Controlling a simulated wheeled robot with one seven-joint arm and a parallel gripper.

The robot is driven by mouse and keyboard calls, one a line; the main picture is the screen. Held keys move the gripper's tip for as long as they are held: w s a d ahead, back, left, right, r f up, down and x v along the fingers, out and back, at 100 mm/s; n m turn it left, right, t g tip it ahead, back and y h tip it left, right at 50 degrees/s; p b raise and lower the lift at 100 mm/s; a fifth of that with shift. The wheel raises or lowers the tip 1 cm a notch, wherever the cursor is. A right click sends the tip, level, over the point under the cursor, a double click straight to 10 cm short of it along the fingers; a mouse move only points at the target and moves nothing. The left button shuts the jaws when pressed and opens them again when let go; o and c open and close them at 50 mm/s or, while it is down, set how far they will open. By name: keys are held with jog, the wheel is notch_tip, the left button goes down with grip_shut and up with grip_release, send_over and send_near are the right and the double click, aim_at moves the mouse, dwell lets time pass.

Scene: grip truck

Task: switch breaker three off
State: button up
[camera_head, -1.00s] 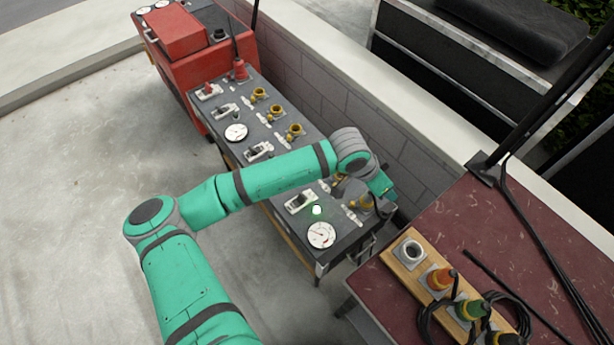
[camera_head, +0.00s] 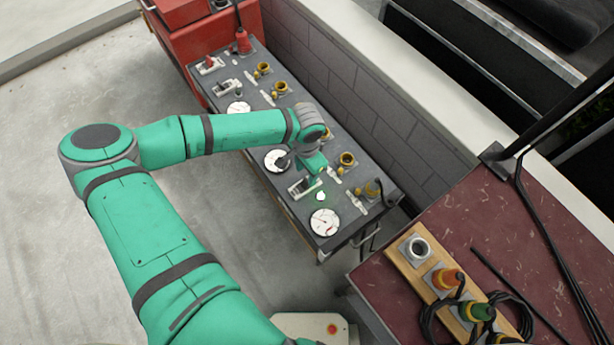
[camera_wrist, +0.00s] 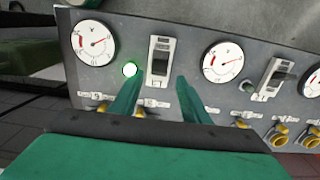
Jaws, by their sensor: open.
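A breaker (camera_head: 304,186) with a black lever in a light frame sits near the close end of the grey panel (camera_head: 340,239). In the wrist view this breaker (camera_wrist: 160,58) lies ahead, between the lines of my fingertips. A lit green lamp (camera_wrist: 130,69) is left of it, beside my left finger; it also shows in the head view (camera_head: 320,197). My gripper (camera_wrist: 155,88) is open and empty, apparently short of the lever; contact cannot be told. Another breaker (camera_wrist: 276,78) is at the right. I cannot read which breaker is number three.
Round gauges (camera_wrist: 223,60) flank the breaker. Yellow sockets (camera_head: 347,159) line the panel's wall side. Further breakers (camera_head: 226,88) are toward the red machine (camera_head: 205,40). A dark red table (camera_head: 390,297) with plugs and cables stands at the right.

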aim_at(306, 181)
jog(key=shift+s+f, duration=0.1)
jog(key=shift+f, duration=2.05)
jog(key=c, duration=1.1)
